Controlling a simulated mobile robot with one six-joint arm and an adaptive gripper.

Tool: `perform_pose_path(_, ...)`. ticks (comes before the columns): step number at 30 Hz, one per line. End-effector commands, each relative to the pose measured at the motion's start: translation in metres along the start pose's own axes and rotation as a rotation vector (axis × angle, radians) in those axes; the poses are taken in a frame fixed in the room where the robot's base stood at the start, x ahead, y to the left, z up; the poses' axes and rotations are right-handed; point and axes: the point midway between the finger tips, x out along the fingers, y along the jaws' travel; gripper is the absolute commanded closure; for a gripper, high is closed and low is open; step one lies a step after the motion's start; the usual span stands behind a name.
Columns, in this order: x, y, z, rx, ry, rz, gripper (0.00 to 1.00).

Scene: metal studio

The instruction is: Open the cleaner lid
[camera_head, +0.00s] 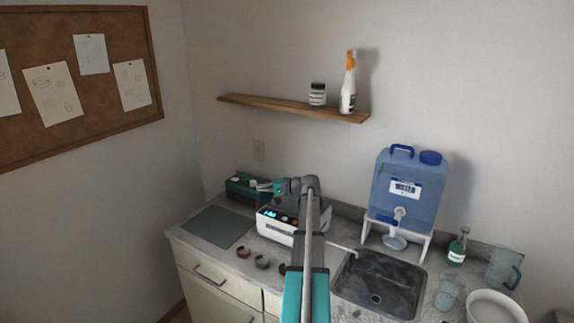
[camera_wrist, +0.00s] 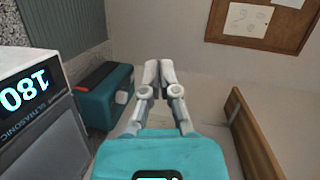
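The cleaner (camera_head: 275,228) is a white box with a lit display, standing on the counter left of the sink. Its display and "ULTRASONIC" lettering show upside down at the left of the wrist view (camera_wrist: 25,100). A grey, pale-edged surface of the cleaner lies beside the lettering; I cannot tell whether it is the lid or how far the lid is open. My arm hides much of the cleaner's right side in the head view. My gripper (camera_head: 258,186) is above the cleaner, pointing left. In the wrist view my gripper's fingertips (camera_wrist: 158,68) are together with nothing between them.
A teal box (camera_head: 240,188) stands behind and left of the cleaner. A grey mat (camera_head: 213,227) lies at the counter's left. Dark rings (camera_head: 262,262) lie in front. A sink (camera_head: 380,285) and blue water tank (camera_head: 405,188) are at right. A shelf (camera_head: 270,105) hangs above.

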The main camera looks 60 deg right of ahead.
Motion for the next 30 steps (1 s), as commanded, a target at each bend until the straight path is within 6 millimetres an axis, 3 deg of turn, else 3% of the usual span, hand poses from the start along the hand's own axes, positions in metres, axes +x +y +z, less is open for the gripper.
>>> perform_pose_path(1,-0.019,0.001,-0.017,0.013,0.037,-0.036,1.00)
perform_pose_path(6,-0.080,-0.006,-0.056,0.052,0.145,-0.168,1.00)
perform_pose_path(13,-0.141,-0.012,-0.087,0.080,0.243,-0.288,1.00)
perform_pose_path(18,-0.156,-0.014,-0.093,0.087,0.265,-0.317,1.00)
perform_pose_path(30,-0.155,-0.015,-0.094,0.087,0.266,-0.317,1.00)
